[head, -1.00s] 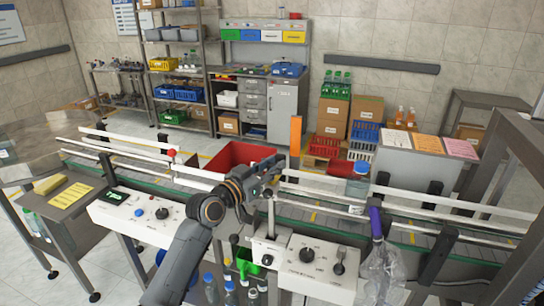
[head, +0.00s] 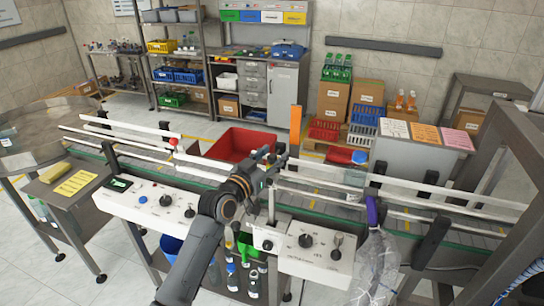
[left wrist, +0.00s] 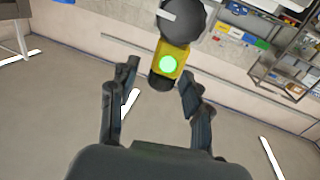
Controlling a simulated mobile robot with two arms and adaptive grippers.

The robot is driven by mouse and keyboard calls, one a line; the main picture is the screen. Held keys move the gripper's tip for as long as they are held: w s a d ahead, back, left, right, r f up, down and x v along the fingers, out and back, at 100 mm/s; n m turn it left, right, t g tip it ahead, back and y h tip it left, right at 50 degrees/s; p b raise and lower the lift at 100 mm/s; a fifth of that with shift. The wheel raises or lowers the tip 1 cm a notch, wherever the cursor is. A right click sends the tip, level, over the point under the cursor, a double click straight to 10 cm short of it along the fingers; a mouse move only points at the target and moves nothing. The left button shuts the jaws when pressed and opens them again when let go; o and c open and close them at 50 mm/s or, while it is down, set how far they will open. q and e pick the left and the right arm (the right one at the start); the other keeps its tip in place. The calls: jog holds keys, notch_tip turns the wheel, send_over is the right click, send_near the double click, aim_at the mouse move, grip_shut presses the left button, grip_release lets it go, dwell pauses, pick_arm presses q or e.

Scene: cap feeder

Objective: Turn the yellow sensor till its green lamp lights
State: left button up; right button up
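The yellow sensor (left wrist: 181,53) shows at the top middle of the left wrist view, with a dark round part above it and a dark end below. Its round lamp (left wrist: 168,63) glows bright green. My left gripper (left wrist: 158,75) is open, with one finger on each side of the sensor's lower end and a visible gap on both sides. In the head view my left gripper (head: 273,160) is above the conveyor, near a thin upright post (head: 271,205). The sensor cannot be made out there. My right gripper is not in view.
The conveyor (head: 320,205) with white rails runs across the front. Control boxes with knobs (head: 150,205) (head: 318,255) stand along its near side. A clear bag in a purple holder (head: 372,212) hangs at the right. A red crate (head: 240,146) is behind the conveyor.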

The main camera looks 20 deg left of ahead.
pick_arm(q)
jog(key=shift+s, duration=0.15)
jog(key=v, duration=1.1)
jog(key=shift+s, duration=0.35)
jog(key=shift+a, duration=0.15)
